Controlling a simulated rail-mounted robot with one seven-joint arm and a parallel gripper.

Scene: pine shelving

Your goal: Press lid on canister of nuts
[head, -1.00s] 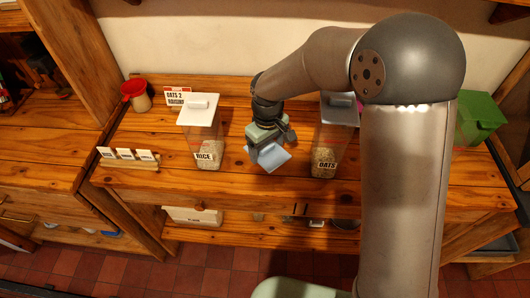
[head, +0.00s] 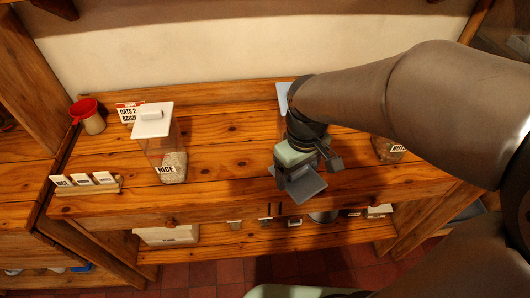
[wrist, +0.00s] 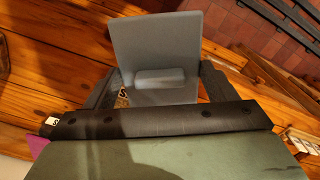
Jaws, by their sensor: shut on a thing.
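My gripper (head: 297,180) is shut on a grey-blue square lid (head: 303,189) and holds it in the air over the front of the counter. In the wrist view the lid (wrist: 157,40) shows its raised handle (wrist: 160,78) between my two fingers. A clear canister (head: 386,147) with brown contents stands on the counter to the right of my gripper. Its label seems to read NUTS. My arm covers its top and most of its body, so its rim is hidden.
A RICE canister (head: 172,165) with a white lid stands at left. A red-topped container (head: 88,115), a sign (head: 130,111) and small label cards (head: 84,179) are further left. Counter between RICE and my gripper is clear.

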